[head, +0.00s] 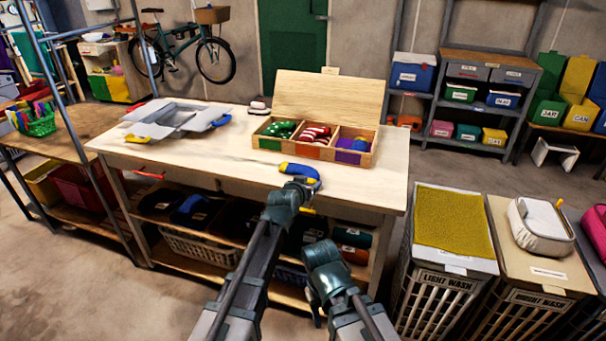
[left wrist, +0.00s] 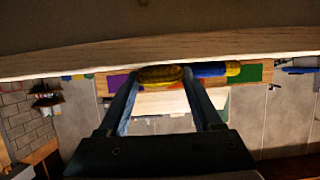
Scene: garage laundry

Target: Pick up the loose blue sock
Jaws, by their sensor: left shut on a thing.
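The blue sock (head: 301,171) has yellow ends and is at the front edge of the wooden workbench. My left gripper (head: 300,184) is shut on it. In the left wrist view, a yellow part of the sock (left wrist: 161,76) lies between the two fingers (left wrist: 163,88), and a blue part with a yellow tip extends to the right. I cannot tell whether the sock still touches the bench top. My right arm shows at the lower middle of the head view, but its gripper cannot be made out.
A grey folding board (head: 176,119) lies at the bench's left. Laundry hampers (head: 447,262) stand to the right. Bare bench top (head: 362,187) lies right of the sock.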

